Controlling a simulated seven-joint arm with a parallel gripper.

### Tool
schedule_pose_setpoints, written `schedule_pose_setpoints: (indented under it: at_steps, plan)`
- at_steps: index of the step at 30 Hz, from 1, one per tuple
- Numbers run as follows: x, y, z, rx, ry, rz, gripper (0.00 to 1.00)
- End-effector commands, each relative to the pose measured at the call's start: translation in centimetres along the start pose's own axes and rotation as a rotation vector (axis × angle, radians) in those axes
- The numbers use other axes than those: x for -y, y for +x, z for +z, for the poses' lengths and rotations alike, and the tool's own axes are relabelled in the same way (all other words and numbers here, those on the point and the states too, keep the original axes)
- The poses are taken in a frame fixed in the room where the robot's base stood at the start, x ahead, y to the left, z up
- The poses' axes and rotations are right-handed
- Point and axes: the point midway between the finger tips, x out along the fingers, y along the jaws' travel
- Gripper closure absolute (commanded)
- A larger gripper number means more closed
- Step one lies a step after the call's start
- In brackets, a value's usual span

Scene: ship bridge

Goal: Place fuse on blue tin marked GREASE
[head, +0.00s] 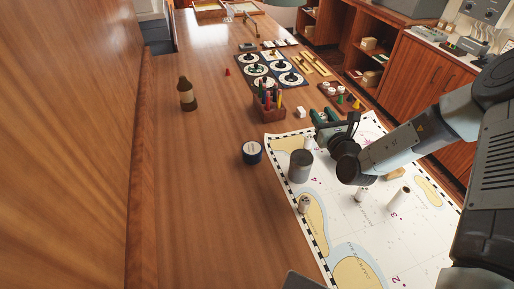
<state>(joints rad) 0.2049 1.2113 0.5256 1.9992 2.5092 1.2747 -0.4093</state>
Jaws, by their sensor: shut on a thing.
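The dark blue tin (252,153) with a pale lid stands upright on the wooden table, left of the chart; its lettering is too small to read. My gripper (312,142) is shut on a small pale cylinder (308,144), which looks like the fuse, over the chart's upper left edge. The gripper is to the right of the tin and apart from it. The black hand and wrist hide part of the grip. Nothing is seen on the tin's lid.
A grey cylinder (300,166) stands on the chart (344,222) near my gripper. Small pale cylinders (304,204) (399,197) are also on it. A wooden pen holder (268,104) is behind the tin, and a brown bottle (187,94) is farther left. The table's left front is clear.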

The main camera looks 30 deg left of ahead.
Motion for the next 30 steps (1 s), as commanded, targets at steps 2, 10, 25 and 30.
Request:
schedule_pose_setpoints:
  at_steps: [2, 10, 25, 30]
  plan:
    - [-4.6, 1.8, 0.6, 0.004, 0.000, 0.071, 0.92]
    - [-15.9, 4.6, 1.8, 0.006, 0.006, 0.233, 0.92]
    - [-20.2, 5.0, -3.0, 0.004, 0.011, 0.289, 0.92]
    - [-20.1, 5.0, -4.3, 0.007, 0.010, 0.289, 0.92]
